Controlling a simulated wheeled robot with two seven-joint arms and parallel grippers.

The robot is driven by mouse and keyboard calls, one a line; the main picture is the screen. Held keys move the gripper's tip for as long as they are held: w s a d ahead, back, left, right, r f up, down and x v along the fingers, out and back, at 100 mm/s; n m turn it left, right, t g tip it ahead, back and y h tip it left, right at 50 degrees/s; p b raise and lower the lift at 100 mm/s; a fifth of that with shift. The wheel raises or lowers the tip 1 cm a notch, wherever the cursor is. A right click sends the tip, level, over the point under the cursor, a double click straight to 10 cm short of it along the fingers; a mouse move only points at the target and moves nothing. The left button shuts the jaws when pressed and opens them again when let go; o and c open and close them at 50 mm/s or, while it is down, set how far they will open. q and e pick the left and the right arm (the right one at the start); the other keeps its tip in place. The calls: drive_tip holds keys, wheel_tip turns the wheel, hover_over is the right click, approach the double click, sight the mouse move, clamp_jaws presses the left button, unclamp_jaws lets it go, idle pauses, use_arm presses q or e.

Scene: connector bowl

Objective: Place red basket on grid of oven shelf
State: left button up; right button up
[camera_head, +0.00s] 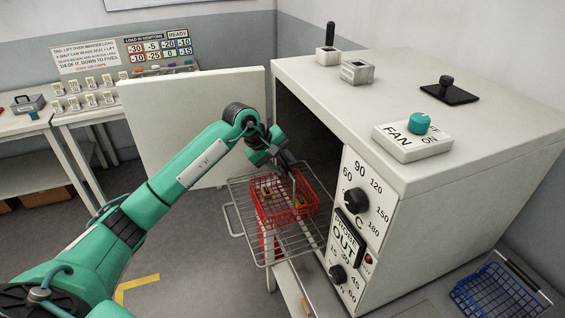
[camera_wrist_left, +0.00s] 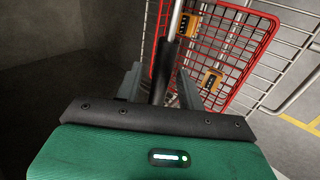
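The red basket (camera_head: 268,217) is upright over the wire oven shelf (camera_head: 240,200), which sticks out of the open oven; it appears to rest on the grid. Small dark and yellow pieces lie in the basket. My left gripper (camera_head: 287,163) is above the basket at its upright handle. In the left wrist view, the handle's black grip (camera_wrist_left: 162,75) stands between the two fingers of my left gripper (camera_wrist_left: 160,72), with a visible gap on its left side. The fingers look open around it. The basket (camera_wrist_left: 232,38) and shelf bars (camera_wrist_left: 290,60) show beyond. My right gripper is out of view.
The oven door (camera_head: 185,120) stands open behind my left arm. The oven's control panel (camera_head: 360,205) is right of the shelf. A blue basket (camera_head: 497,292) lies at lower right. A FAN switch block (camera_head: 410,140) is on the oven top. A bench (camera_head: 85,112) with blocks stands back left.

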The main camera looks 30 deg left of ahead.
use_arm(q)
drive_tip(key=shift+r, duration=0.2)
drive_tip(key=shift+s+a+r, duration=0.15)
drive_tip(key=shift+a+r, duration=0.05)
drive_tip(key=shift+r, duration=0.05)
drive_tip(key=b+v, duration=0.3)
drive_tip(key=v, duration=0.8)
drive_tip(key=shift+d+r, duration=0.1)
drive_tip(key=shift+s, duration=0.1)
